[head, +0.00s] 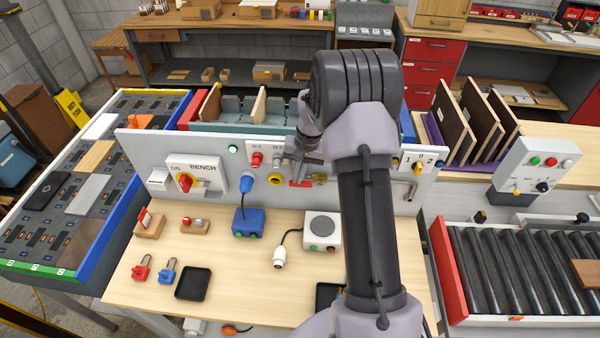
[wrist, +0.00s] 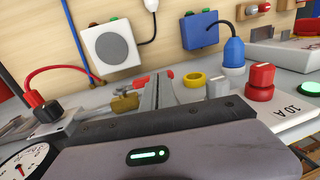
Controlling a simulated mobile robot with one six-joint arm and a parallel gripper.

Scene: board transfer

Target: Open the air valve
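The air valve is a brass body (head: 320,179) with a red lever handle (head: 300,184) on the grey panel behind the bench. The handle points left from the body in the head view. In the wrist view, the brass body (wrist: 125,103) is left of centre and the red handle (wrist: 140,80) shows on both sides of my fingers. My gripper (head: 298,170) is just above the handle in the head view. Its fingers, also in the wrist view (wrist: 158,88), look close together, with nothing clearly between them. I cannot tell whether they touch the handle.
A yellow ring (head: 275,180), a blue plug (head: 246,181) and a red knob (head: 256,160) are left of the valve on the panel. A gauge (wrist: 22,165) shows in the wrist view. The blue box (head: 249,222) and white socket box (head: 321,229) stand on the bench below.

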